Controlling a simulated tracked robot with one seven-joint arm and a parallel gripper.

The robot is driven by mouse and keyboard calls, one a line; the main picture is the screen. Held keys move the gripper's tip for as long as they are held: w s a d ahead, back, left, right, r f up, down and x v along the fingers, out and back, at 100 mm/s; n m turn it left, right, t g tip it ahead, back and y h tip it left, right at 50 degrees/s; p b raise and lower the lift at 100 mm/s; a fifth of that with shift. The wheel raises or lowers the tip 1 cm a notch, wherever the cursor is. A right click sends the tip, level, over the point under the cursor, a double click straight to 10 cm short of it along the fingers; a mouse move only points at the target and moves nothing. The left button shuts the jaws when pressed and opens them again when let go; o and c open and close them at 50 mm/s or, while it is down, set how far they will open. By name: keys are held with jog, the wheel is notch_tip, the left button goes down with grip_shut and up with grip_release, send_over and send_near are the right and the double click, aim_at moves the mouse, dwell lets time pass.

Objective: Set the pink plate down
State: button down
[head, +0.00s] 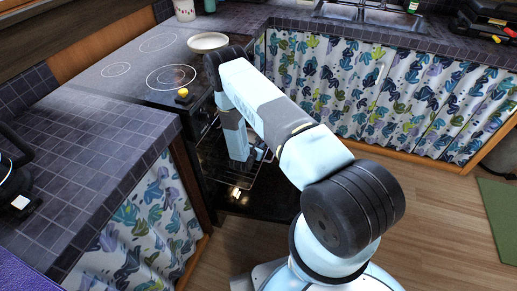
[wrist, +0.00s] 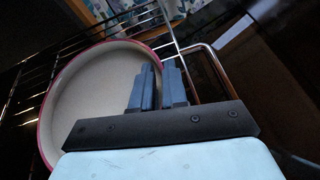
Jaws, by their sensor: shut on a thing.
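The pink plate (wrist: 88,100), pale inside with a pink rim, fills the left of the wrist view. My gripper (wrist: 159,72) is shut on the plate's right edge, with its fingers close together across the rim. The wire oven rack (wrist: 203,62) shows around and behind the plate; I cannot tell whether the plate touches it. In the head view my gripper (head: 244,164) reaches down into the open oven (head: 262,196) below the stovetop. The plate cannot be made out in that view.
A whitish dish (head: 207,41) sits on the black stovetop (head: 130,72), and a small yellow thing (head: 183,92) is at its front edge. Tiled counters flank the stove. A patterned curtain (head: 350,95) hangs right of the oven.

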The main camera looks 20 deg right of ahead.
jog(key=shift+f, duration=0.8)
jog(key=c, duration=1.1)
grip_release()
